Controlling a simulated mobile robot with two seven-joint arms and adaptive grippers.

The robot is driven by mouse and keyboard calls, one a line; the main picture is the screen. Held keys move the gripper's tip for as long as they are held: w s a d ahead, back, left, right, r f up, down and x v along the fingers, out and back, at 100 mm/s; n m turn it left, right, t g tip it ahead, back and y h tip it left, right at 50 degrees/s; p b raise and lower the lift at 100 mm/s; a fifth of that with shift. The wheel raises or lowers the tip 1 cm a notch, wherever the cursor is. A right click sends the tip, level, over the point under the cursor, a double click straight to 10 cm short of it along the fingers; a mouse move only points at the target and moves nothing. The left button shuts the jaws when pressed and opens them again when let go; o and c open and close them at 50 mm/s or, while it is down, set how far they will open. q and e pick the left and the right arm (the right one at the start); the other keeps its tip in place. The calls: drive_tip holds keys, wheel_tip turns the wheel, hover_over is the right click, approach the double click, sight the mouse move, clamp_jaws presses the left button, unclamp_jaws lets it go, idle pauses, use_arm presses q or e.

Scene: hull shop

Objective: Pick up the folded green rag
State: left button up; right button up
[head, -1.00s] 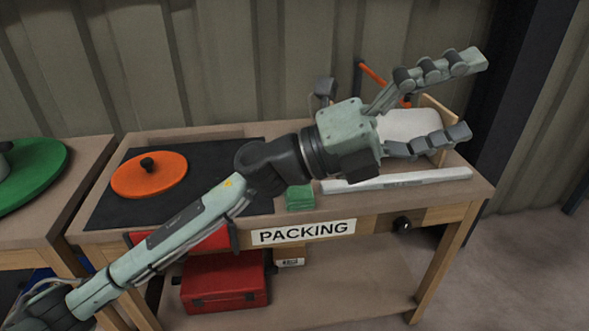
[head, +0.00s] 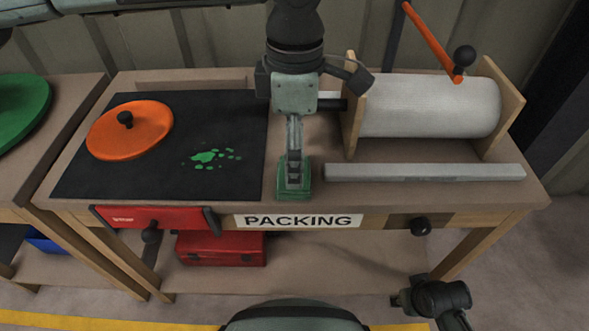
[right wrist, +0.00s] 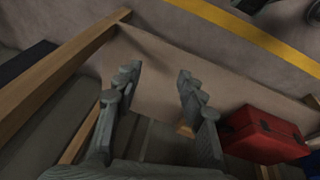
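The folded green rag (head: 304,191) lies at the front of the packing bench, just right of the black mat. My left gripper (head: 294,181) points down at the rag from above. Its fingers are lined up one behind the other in the head view and cover the middle of the rag. Whether they are apart or closed on it cannot be told. My right gripper (right wrist: 158,82) is open and empty in the right wrist view, low before the bench.
An orange lid (head: 130,135) and green paint spots lie on the black mat (head: 190,185). A grey bar (head: 425,172) lies right of the rag, before a white roll (head: 430,107) in a wooden holder.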

use_arm(q)
drive_tip(key=f, duration=0.4)
drive_tip(key=f+p, duration=0.1)
drive_tip(key=f, duration=0.1)
drive_tip(key=shift+w+a, duration=0.1)
drive_tip(key=shift+w, duration=0.2)
drive_tip(key=c, duration=1.2)
use_arm(e)
drive_tip(key=f, duration=0.2)
drive_tip(key=shift+s+d+f, duration=0.1)
drive_tip(key=shift+s+f, duration=0.15)
drive_tip(key=shift+f, duration=0.1)
use_arm(q)
drive_tip(key=shift+o, duration=0.2)
drive_tip(key=shift+r, duration=0.15)
drive_tip(key=shift+r, duration=0.3)
drive_tip(key=r, duration=0.2)
drive_tip(key=r+b, duration=0.1)
drive_tip(key=shift+a+r, duration=0.35)
drive_tip(key=shift+a, duration=0.05)
drive_tip(key=s+a+r+b, duration=0.1)
drive_tip(key=s+a+r, duration=0.2)
drive_tip(key=a+r, duration=0.3)
drive_tip(key=a, duration=0.4)
drive_tip(key=shift+a+r, duration=0.25)
use_arm(e)
drive_tip(key=r, duration=0.5)
drive_tip(key=shift+w+d, duration=0.2)
